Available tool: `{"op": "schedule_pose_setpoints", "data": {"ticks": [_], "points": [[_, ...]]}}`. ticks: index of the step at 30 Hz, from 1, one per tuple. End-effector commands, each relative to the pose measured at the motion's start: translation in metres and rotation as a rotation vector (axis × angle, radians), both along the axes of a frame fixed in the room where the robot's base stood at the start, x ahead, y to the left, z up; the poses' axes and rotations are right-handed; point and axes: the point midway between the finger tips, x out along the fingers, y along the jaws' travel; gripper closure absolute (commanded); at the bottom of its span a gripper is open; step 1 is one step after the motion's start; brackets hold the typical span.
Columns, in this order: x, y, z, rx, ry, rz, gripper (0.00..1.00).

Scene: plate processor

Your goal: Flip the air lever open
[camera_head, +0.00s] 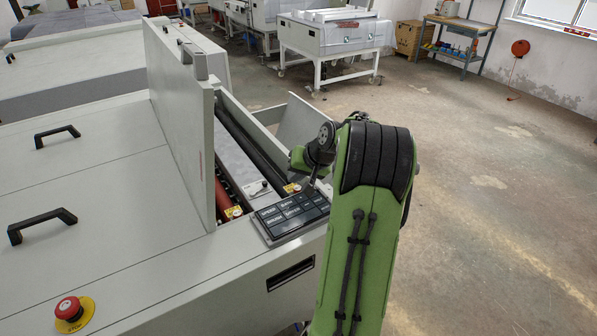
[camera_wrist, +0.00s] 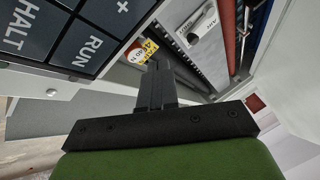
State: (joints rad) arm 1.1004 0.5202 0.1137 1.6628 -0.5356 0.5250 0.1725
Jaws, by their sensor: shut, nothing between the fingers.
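The air lever (camera_head: 264,185) is a small lever on a pale plate inside the open bay of the plate processor, behind the keypad. It also shows at the top of the wrist view (camera_wrist: 202,22), on a light plate with small lettering. I cannot tell its exact position. My gripper (camera_wrist: 158,66) is shut and empty, its dark fingers pointing toward the bay. In the wrist view its tips are below and left of the lever, apart from it, near a yellow warning label (camera_wrist: 141,50). In the head view my gripper (camera_head: 313,182) is above the keypad's far right corner, partly hidden by my arm.
The black keypad (camera_head: 290,213) with RUN and HALT keys lies close to my gripper. A raised upright cover (camera_head: 196,150) stands left of the bay. A red roller (camera_head: 218,190) runs inside. A red stop button (camera_head: 69,308) sits at front left. Open floor lies right.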

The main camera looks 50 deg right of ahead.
Motion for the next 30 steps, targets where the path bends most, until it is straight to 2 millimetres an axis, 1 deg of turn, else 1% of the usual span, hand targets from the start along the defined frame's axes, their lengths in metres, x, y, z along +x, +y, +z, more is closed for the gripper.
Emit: {"op": "schedule_pose_setpoints", "data": {"ticks": [1, 5, 9, 12, 15, 23, 30], "points": [[0.007, 0.001, -0.011, 0.004, 0.002, 0.003, 1.0], [0.024, 0.001, -0.034, 0.002, 0.001, 0.002, 1.0], [0.043, 0.015, -0.033, -0.002, -0.001, 0.004, 1.0], [0.051, 0.021, -0.034, -0.001, 0.0, 0.002, 1.0], [0.054, 0.024, -0.034, -0.002, 0.001, 0.0, 1.0], [0.054, 0.024, -0.034, -0.001, 0.0, -0.001, 1.0], [0.054, 0.021, -0.034, 0.0, 0.001, 0.024, 1.0]]}}
